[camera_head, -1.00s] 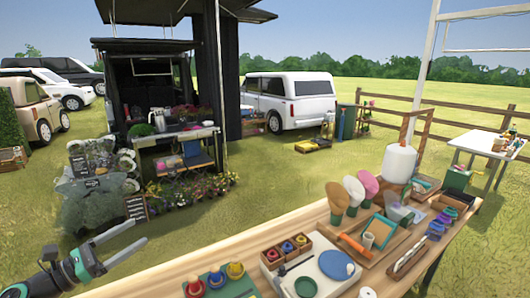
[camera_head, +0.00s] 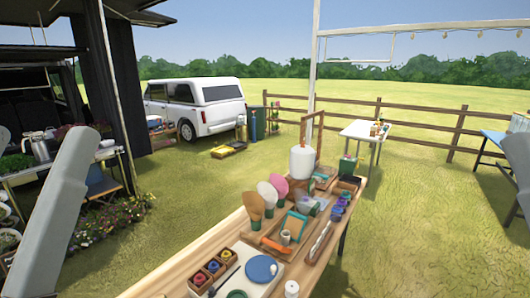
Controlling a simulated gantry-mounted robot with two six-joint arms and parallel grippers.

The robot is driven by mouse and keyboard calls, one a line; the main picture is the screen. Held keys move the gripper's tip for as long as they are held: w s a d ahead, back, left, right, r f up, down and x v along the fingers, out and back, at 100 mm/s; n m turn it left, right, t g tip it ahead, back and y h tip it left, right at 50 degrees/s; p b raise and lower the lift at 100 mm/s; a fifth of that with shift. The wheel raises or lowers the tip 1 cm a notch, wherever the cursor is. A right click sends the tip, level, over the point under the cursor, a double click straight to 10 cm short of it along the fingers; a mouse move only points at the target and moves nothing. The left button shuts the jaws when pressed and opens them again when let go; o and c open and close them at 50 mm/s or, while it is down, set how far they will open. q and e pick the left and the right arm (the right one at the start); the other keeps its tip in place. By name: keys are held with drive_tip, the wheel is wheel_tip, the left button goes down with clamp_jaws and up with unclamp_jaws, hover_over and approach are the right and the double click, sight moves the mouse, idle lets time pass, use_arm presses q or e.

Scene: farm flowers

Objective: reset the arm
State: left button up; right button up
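A grey link of my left arm (camera_head: 58,205) rises upright and tilted at the left side of the head view. A smaller grey part, which looks like my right arm (camera_head: 522,165), shows at the right edge. Neither gripper shows, so I cannot see their fingers or whether they hold anything.
A long wooden table (camera_head: 165,285) runs from the bottom toward the middle, crowded with tools, pots and trays. A white side table (camera_head: 362,131) stands behind it. A white car (camera_head: 197,105) and a wooden fence (camera_head: 420,120) are farther back. Grass right of the long table is open.

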wheel_tip(320, 180, up, 28)
drive_tip(key=p, duration=2.5)
